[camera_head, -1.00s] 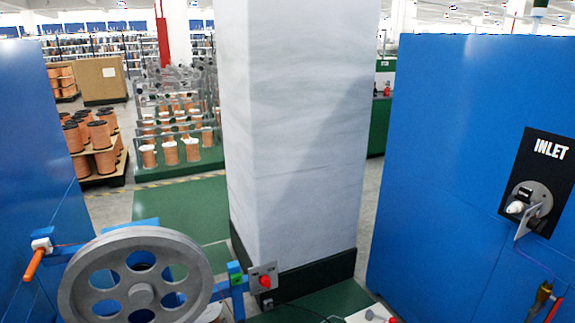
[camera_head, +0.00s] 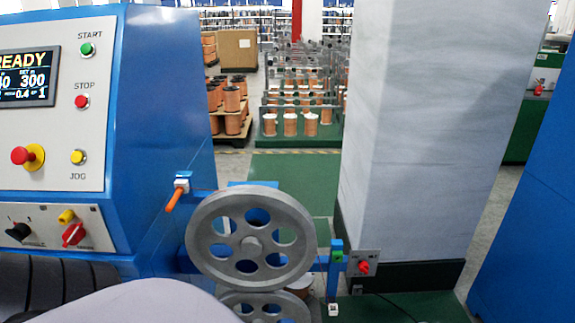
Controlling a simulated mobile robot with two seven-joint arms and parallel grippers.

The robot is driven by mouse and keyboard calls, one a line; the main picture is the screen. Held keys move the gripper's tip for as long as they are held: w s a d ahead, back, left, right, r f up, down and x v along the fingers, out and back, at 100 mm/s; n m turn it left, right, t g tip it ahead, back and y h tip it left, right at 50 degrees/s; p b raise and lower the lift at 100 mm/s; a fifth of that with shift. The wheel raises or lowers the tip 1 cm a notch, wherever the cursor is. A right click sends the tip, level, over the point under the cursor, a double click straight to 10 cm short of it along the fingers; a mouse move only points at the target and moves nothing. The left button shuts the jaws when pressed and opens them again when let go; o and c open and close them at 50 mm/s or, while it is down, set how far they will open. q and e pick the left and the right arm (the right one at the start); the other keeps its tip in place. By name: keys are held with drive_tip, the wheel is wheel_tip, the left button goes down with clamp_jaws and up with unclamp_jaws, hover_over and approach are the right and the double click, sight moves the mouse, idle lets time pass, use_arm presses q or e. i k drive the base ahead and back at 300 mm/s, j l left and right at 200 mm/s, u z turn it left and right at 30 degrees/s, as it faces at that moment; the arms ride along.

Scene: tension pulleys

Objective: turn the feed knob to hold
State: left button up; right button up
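A red knob (camera_head: 364,267) sits on a small grey plate (camera_head: 358,254) beside the large spoked wheel (camera_head: 203,238), with small lettering too fine to read. Another red knob (camera_head: 73,235) and a black knob (camera_head: 18,232) are on the lower panel of the blue machine at the left. Their labels are also too small to read, so I cannot tell which is the feed knob or its setting. Neither of my grippers is in view.
The blue machine (camera_head: 165,100) carries a READY display (camera_head: 28,77) and several buttons. A white pillar (camera_head: 425,120) stands right of the wheel, with another blue cabinet (camera_head: 530,220) at the right edge. An orange handle (camera_head: 174,200) sticks out left of the wheel.

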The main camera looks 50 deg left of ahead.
sight(363, 266)
drive_tip(key=u, duration=1.85)
drive_tip(key=i+j, duration=0.1)
drive_tip(key=i+j+z, duration=0.35)
drive_tip(key=j, duration=0.15)
drive_tip(key=z, duration=2.25)
